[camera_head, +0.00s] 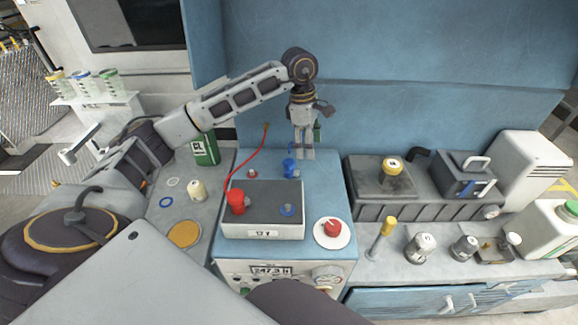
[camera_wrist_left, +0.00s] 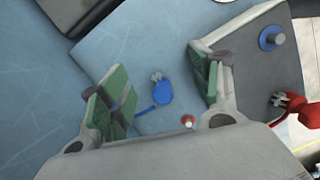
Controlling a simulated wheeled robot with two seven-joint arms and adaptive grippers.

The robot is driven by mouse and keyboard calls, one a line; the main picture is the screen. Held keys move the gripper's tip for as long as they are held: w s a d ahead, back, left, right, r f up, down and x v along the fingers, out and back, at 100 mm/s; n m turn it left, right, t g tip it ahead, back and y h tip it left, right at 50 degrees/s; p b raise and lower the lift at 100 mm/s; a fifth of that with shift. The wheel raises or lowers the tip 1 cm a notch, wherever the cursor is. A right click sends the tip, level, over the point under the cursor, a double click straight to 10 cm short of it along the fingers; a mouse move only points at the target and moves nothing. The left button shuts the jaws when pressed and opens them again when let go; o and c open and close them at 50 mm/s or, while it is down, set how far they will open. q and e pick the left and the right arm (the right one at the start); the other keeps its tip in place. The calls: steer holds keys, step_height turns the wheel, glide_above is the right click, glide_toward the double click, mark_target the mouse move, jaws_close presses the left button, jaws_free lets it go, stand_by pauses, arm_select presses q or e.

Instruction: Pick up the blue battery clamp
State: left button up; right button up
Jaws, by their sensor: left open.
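The blue battery clamp (camera_head: 290,167) stands on the blue cabinet top, just behind the dark-topped battery (camera_head: 262,205). In the left wrist view the blue clamp (camera_wrist_left: 161,92) lies between the two green finger pads, with a blue cable at its side. My left gripper (camera_head: 304,152) points down, open and empty, above and slightly right of the clamp in the head view. In the left wrist view the open left gripper (camera_wrist_left: 160,95) has its pads apart on both sides of the clamp, not visibly touching it. My right gripper is not in view.
A red clamp (camera_head: 237,201) with a red cable sits on the battery's left; a blue terminal (camera_head: 287,210) is on its right. A red knob (camera_head: 332,227) is front right. A green can (camera_head: 206,149) stands left. A blue back wall (camera_head: 400,110) rises behind.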

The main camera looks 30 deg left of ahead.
arm_select(q)
steer(key=r+y, duration=0.1)
steer(key=y, duration=0.1)
glide_above(292, 162)
steer(key=shift+r, duration=0.1)
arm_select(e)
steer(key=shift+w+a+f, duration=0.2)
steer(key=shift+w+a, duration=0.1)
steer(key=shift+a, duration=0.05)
arm_select(q)
steer(key=shift+d+n, duration=0.1)
steer(key=shift+n, duration=0.2)
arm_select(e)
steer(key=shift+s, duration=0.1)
arm_select(q)
step_height(292, 162, down, 8)
steer(key=shift+f, duration=0.3)
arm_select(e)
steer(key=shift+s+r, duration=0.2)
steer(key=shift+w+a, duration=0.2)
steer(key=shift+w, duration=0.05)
arm_select(q)
steer(key=shift+f, duration=0.15)
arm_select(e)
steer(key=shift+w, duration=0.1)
